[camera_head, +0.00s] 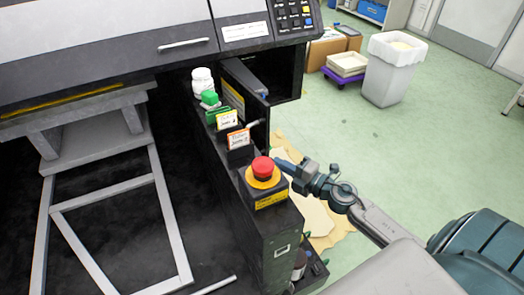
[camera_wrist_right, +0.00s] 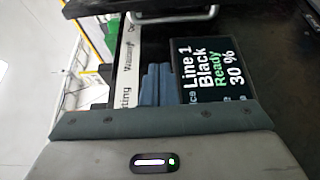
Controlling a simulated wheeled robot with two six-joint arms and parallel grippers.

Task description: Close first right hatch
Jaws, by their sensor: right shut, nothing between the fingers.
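My right gripper (camera_head: 284,164) comes in from the right in the head view. Its blue-grey fingers are together with nothing between them, and the tip is just behind and right of the red button. In the right wrist view the fingers (camera_wrist_right: 158,84) point at a dark panel with a display (camera_wrist_right: 215,68) reading "Line 1 Black Ready 30 %". A metal handle (camera_wrist_right: 172,17) is above them. In the head view a dark grey panel (camera_head: 243,76), possibly a hatch, stands at an angle beside the machine's open bay. I cannot tell which hatch is the first right one. My left gripper is out of view.
A red emergency button (camera_head: 263,167) on a yellow ring tops the narrow black cabinet (camera_head: 262,228). A white bottle (camera_head: 202,80) and small labelled cards (camera_head: 238,138) stand behind it. A white bin (camera_head: 390,70) stands on the green floor. Floor room lies to the right.

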